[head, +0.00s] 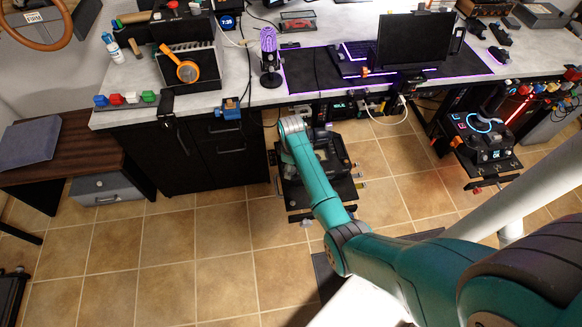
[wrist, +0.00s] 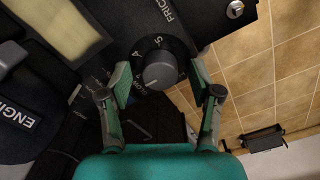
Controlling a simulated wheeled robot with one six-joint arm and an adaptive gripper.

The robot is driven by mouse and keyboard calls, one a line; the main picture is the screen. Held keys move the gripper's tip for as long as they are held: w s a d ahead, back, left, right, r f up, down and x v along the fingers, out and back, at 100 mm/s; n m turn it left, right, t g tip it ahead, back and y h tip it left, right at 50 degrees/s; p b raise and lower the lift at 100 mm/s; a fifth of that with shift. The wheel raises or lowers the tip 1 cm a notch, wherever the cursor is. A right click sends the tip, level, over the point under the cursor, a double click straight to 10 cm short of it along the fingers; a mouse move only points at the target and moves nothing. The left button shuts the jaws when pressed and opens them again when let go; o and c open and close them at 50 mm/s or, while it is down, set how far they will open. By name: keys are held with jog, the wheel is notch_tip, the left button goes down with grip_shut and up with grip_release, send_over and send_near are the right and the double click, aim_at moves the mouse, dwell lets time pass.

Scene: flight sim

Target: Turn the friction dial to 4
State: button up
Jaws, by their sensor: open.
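The friction dial (wrist: 160,72) is a round grey knob on a dark panel in the wrist view, with a ring of white numbers partly visible around it. Part of the label "FRICTION" shows above it. My gripper (wrist: 162,80) is open, with one green finger on each side of the knob. I cannot tell whether the fingers touch it. In the head view, my teal arm reaches down to the dark control unit (head: 322,160) below the desk; the dial itself is too small to make out there.
A panel part labelled "ENGINE" (wrist: 20,118) lies at the left of the wrist view, below a pale block (wrist: 62,28). A screw (wrist: 235,9) is at the panel's upper right. The grey desk (head: 230,75) stands above the control unit; the tiled floor (head: 180,240) is open to the left.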

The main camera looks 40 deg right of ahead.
jog(key=c, duration=1.1)
jog(key=shift+c, duration=0.2)
jog(key=shift+m, duration=0.4)
jog(key=m, duration=0.4)
jog(key=shift+m, duration=0.4)
jog(key=m, duration=0.6)
